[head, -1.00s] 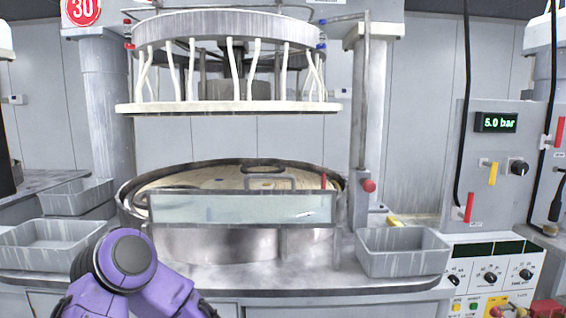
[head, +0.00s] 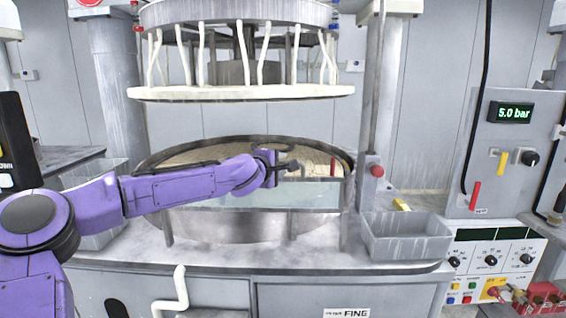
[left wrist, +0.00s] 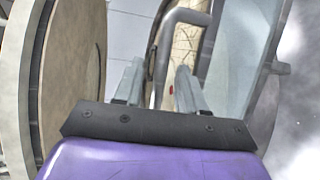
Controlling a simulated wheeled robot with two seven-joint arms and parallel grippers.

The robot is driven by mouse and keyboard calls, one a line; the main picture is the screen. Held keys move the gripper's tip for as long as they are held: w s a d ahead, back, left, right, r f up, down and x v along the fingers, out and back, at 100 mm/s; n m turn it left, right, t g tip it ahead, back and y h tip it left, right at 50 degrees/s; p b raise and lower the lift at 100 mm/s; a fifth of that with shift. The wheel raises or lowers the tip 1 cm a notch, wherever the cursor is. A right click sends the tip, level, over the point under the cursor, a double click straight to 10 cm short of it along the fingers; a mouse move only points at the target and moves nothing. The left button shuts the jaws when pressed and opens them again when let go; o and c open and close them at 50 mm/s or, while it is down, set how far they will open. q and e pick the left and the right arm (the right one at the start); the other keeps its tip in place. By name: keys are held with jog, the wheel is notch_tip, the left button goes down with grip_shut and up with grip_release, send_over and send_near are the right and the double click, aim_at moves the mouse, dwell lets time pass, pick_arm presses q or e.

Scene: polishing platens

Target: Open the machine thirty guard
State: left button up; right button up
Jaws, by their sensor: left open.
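The guard (head: 270,195) of the machine is a clear panel standing upright in front of the round platen, lowered. A grey handle bar sits on its top edge, mostly hidden behind my gripper in the head view. My left gripper (head: 284,166) reaches in from the left at the guard's top edge. In the left wrist view the fingers (left wrist: 158,85) are open and apart, with the curved handle (left wrist: 182,18) just ahead of them; I cannot tell whether they touch. The clear panel (left wrist: 236,55) is to the right of the fingers there. My right gripper is not in view.
The raised upper plate (head: 240,93) hangs above the platen (head: 195,157). A post with a red knob (head: 377,171) stands right of the guard. A grey bin (head: 405,240) sits on the bench, and a control panel (head: 490,262) is at the right.

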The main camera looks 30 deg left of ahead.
pick_arm(q)
jog(key=x, duration=0.3)
jog(key=shift+s, duration=0.1)
